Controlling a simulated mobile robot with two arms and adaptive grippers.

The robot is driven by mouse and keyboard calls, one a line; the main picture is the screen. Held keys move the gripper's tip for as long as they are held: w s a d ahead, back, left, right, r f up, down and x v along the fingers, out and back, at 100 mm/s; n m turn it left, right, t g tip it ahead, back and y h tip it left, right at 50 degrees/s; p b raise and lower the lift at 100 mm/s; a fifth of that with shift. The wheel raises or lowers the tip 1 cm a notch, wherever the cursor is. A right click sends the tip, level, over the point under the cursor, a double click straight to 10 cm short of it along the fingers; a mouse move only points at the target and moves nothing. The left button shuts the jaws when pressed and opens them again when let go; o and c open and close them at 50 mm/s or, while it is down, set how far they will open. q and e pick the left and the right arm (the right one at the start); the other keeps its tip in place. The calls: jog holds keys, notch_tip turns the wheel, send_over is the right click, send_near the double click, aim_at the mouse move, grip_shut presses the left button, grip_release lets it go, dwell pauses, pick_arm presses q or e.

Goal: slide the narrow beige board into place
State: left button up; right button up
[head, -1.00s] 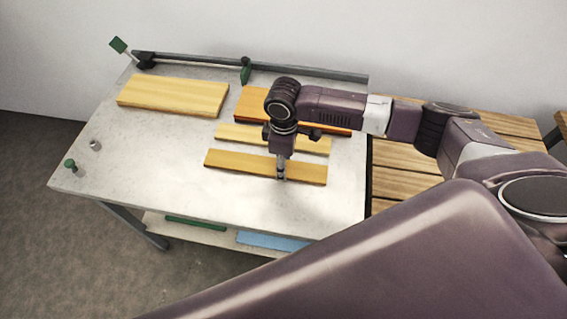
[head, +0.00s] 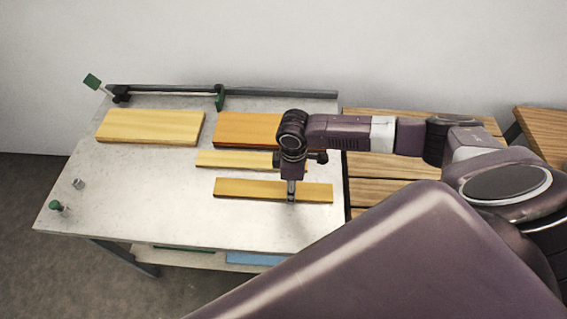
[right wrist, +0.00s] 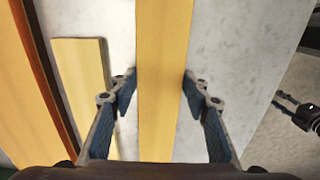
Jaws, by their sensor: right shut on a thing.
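Two narrow boards lie in the middle of the worktable. The front one, ochre-yellow (head: 250,188), is held by my right gripper (head: 291,199), which is shut across its width right of its middle. In the right wrist view the fingers (right wrist: 158,85) press both long edges of this board (right wrist: 163,40). The paler beige narrow board (head: 235,159) lies just behind, apart from it; its right end is hidden by my wrist. It also shows in the right wrist view (right wrist: 82,75). Whether the held board touches the tabletop is unclear. My left gripper is out of view.
A wide pale board (head: 150,126) and an orange-brown board (head: 245,128) lie behind, before a grey rail (head: 280,94) with a green clamp (head: 219,98). A green-topped peg (head: 56,206) stands front left. The tabletop (head: 130,195) is clear left of the held board.

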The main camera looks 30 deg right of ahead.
aim_at(328, 192)
jog(key=shift+s+d+p, duration=0.55)
jog(key=shift+s+d, duration=0.15)
jog(key=shift+d, duration=0.35)
jog(key=shift+s+d+p, duration=0.5)
jog(key=shift+s+d, duration=0.15)
jog(key=shift+d, duration=0.35)
jog(key=shift+s+d+p, duration=0.55)
jog(key=shift+s+d, duration=0.15)
jog(key=shift+d, duration=0.35)
jog(key=shift+s+d, duration=0.2)
jog(key=shift+d, duration=0.05)
jog(key=shift+s+d, duration=0.4)
jog(key=shift+d, duration=0.2)
jog(key=shift+s+d, duration=0.4)
jog(key=shift+d, duration=0.2)
jog(key=shift+s+d, duration=1.25)
jog(key=shift+d, duration=0.55)
jog(key=shift+s+d, duration=1.2)
jog(key=shift+d, duration=0.65)
jog(key=shift+s+d, duration=1.25)
jog(key=shift+d, duration=0.55)
jog(key=shift+s+d, duration=1.5)
jog(key=shift+d, duration=0.7)
jog(key=shift+s+d, duration=1.45)
jog(key=shift+d, duration=0.8)
jog(key=shift+s+d, duration=1.5)
jog(key=shift+d, duration=0.7)
